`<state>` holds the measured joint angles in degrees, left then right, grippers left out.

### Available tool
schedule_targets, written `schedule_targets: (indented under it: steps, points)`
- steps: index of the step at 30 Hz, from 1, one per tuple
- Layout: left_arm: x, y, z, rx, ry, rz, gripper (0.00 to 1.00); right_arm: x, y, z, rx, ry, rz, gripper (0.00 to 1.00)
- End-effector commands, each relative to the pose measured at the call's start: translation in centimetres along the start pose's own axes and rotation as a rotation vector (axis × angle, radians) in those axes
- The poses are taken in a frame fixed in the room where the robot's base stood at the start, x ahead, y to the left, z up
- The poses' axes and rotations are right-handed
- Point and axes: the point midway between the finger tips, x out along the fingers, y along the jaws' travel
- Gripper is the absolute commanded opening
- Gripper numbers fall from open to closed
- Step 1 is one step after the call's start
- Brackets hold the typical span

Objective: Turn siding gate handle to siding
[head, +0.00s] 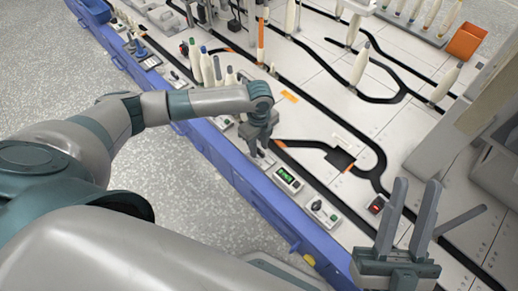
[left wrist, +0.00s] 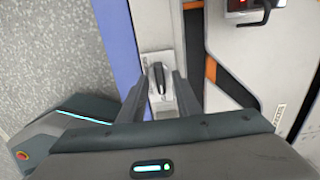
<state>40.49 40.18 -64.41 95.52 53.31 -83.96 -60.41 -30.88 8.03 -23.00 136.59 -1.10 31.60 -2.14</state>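A dark lever handle (left wrist: 158,77) stands on a small pale plate (left wrist: 158,60) beside the blue table edge in the left wrist view. It appears to be the siding gate handle; no readable label confirms this. My left gripper (head: 261,153) points down over this spot, and its body hides most of the plate in the head view. In the left wrist view its two fingers (left wrist: 166,82) are apart, with the handle between or just beyond their tips. Contact cannot be told. My right gripper (head: 417,190) is open and empty, fingers pointing up, at the lower right.
A box with a green display (head: 288,179) and a knob box (head: 322,211) sit along the blue front rail (head: 243,187). A red-display box (head: 377,205) is further right. Black tracks, a dark square (head: 340,159) and several upright bobbins cover the white table. An orange bin (head: 466,41) stands behind.

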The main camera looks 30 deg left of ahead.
Motion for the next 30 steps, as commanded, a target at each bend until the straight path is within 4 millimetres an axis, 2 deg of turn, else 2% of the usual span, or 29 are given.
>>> schedule_targets:
  steps: [4, 13, 17, 30]
  points:
    - [0.7, -0.01, 0.0, 0.0, 0.0, -0.001, 0.3, 0.26, 0.22, -0.35, -0.005, 0.028, -0.001, 0.31]
    - [0.76, 0.0, 0.0, 0.001, 0.0, 0.0, 0.3, 0.32, 0.25, -0.47, -0.006, 0.033, -0.001, 0.31]
    - [0.75, 0.0, 0.0, 0.001, 0.0, 0.0, 0.0, 0.32, 0.25, -0.46, -0.005, 0.032, 0.0, 0.31]
    - [0.66, 0.02, 0.0, -0.01, -0.001, 0.001, 0.0, 0.5, 0.14, -0.31, -0.005, 0.014, -0.001, 0.31]
